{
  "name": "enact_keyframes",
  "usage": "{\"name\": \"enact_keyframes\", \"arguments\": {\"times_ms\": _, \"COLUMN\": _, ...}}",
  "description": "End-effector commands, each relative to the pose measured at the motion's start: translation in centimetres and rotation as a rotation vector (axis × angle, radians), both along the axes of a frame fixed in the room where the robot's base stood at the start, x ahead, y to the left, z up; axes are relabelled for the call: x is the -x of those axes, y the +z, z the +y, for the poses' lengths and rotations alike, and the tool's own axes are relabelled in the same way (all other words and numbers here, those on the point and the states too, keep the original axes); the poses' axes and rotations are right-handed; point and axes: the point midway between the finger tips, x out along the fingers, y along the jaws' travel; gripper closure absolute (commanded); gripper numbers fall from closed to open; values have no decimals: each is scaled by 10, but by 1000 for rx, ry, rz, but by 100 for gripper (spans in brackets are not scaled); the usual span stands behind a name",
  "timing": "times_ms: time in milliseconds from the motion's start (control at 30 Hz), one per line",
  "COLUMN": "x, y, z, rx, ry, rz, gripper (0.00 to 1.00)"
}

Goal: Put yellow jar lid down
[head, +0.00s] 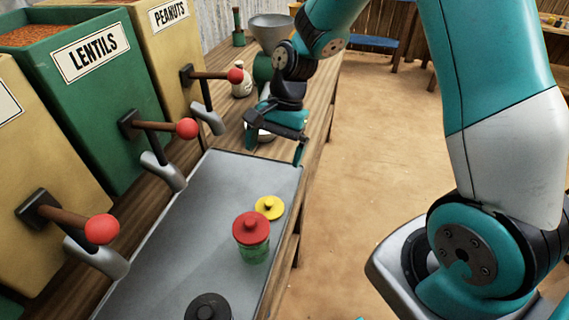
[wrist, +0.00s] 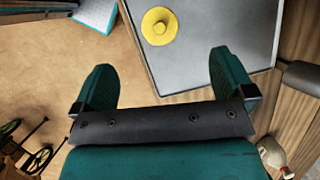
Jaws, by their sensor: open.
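The yellow jar lid (head: 269,207) lies flat, knob up, on the grey metal tray (head: 195,185), near its right edge in the head view. It also shows in the wrist view (wrist: 159,26), beyond my fingertips and apart from them. My gripper (head: 275,150) is open and empty over the far end of the tray. Its two fingers also show spread apart in the wrist view (wrist: 165,78). A green glass jar (head: 254,252) with a red lid (head: 251,227) stands on the tray, just nearer than the yellow lid.
A dark lid (head: 208,307) is at the near tray edge. Dispenser bins, green lentils (head: 95,85) and yellow peanuts (head: 165,45), line the left, with red-knobbed levers (head: 187,128) reaching over the tray. A small bottle (head: 241,80) and grey funnel (head: 271,27) stand behind.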

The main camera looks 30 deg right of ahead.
Motion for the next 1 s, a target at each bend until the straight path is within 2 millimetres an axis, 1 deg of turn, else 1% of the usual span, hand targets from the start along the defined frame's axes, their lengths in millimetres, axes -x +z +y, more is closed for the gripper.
{"name": "enact_keyframes", "arguments": {"times_ms": 33, "x": 11, "y": 25, "z": 12, "rx": -14, "ry": 116, "rz": -65, "gripper": 0}}
{"name": "enact_keyframes", "arguments": {"times_ms": 67, "x": 20, "y": 39, "z": 19, "rx": -24, "ry": 197, "rz": -104, "gripper": 0}}
{"name": "enact_keyframes", "arguments": {"times_ms": 100, "x": 33, "y": 56, "z": 28, "rx": -38, "ry": 315, "rz": -159, "gripper": 0}}
{"name": "enact_keyframes", "arguments": {"times_ms": 167, "x": 57, "y": 82, "z": 41, "rx": -59, "ry": 497, "rz": -246, "gripper": 0}}
{"name": "enact_keyframes", "arguments": {"times_ms": 200, "x": 74, "y": 96, "z": 49, "rx": -72, "ry": 617, "rz": -301, "gripper": 0}}
{"name": "enact_keyframes", "arguments": {"times_ms": 267, "x": 99, "y": 114, "z": 57, "rx": -89, "ry": 790, "rz": -381, "gripper": 0}}
{"name": "enact_keyframes", "arguments": {"times_ms": 300, "x": 115, "y": 124, "z": 61, "rx": -97, "ry": 897, "rz": -430, "gripper": 0}}
{"name": "enact_keyframes", "arguments": {"times_ms": 400, "x": 150, "y": 140, "z": 68, "rx": -116, "ry": 1126, "rz": -531, "gripper": 0}}
{"name": "enact_keyframes", "arguments": {"times_ms": 500, "x": 174, "y": 148, "z": 71, "rx": -127, "ry": 1282, "rz": -602, "gripper": 0}}
{"name": "enact_keyframes", "arguments": {"times_ms": 600, "x": 186, "y": 151, "z": 71, "rx": -132, "ry": 1367, "rz": -636, "gripper": 0}}
{"name": "enact_keyframes", "arguments": {"times_ms": 667, "x": 189, "y": 151, "z": 71, "rx": -134, "ry": 1386, "rz": -644, "gripper": 0}}
{"name": "enact_keyframes", "arguments": {"times_ms": 1000, "x": 189, "y": 151, "z": 71, "rx": -133, "ry": 1390, "rz": -646, "gripper": 0}}
